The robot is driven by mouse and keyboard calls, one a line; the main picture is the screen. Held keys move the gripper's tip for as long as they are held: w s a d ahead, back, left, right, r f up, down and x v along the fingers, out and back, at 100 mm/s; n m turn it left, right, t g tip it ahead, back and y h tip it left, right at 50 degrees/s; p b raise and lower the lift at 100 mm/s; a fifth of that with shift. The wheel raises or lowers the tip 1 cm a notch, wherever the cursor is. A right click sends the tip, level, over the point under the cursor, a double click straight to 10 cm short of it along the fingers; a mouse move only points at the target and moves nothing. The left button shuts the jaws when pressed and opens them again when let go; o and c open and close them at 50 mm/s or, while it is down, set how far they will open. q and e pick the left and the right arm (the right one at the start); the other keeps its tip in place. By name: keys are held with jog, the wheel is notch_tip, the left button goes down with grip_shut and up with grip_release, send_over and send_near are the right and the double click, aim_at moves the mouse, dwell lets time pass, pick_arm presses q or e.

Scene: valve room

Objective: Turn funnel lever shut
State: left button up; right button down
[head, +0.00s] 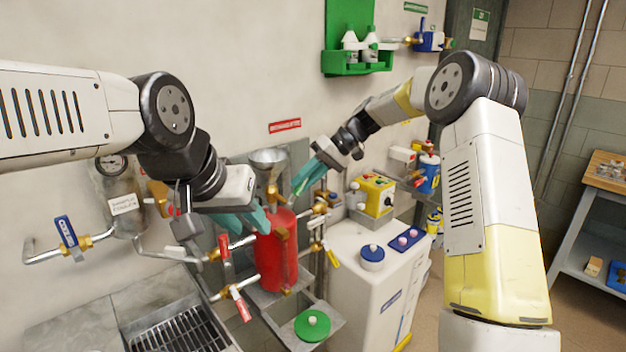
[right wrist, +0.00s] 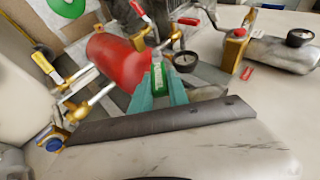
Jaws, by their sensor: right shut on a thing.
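The metal funnel (head: 268,157) stands on a brass fitting above a red cylinder (head: 277,258); the cylinder also shows in the right wrist view (right wrist: 118,62). My right gripper (head: 303,183) is beside the funnel's fitting on the right. In the right wrist view its teal fingers (right wrist: 157,82) are shut on a small green lever handle (right wrist: 158,74). The fingers hide part of the lever and its joint. My left gripper (head: 250,221) is left of the fitting, close to the cylinder's top. Its fingers overlap in the view, so their opening is unclear.
Red-handled valves (head: 224,247) and pipes sit left of the cylinder. A blue-handled valve (head: 66,232) is further left. A sink with a grate (head: 180,330) is below. A white cabinet (head: 350,260) with a yellow box (head: 375,194) stands to the right.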

notch_tip(320, 180, down, 6)
jog(key=w+d+m+g+y, duration=0.2)
jog(key=m+g+y, duration=0.1)
jog(key=y, duration=0.4)
jog(key=shift+r+g+y, duration=0.2)
jog(key=shift+g+y, duration=0.1)
jog(key=shift+g, duration=0.6)
jog(key=c, duration=1.3)
grip_release()
jog(key=shift+s, duration=0.1)
jog(key=shift+o, duration=0.2)
jog(key=shift+f, duration=0.1)
jog(key=v, duration=0.7)
jog(key=shift+d, duration=0.3)
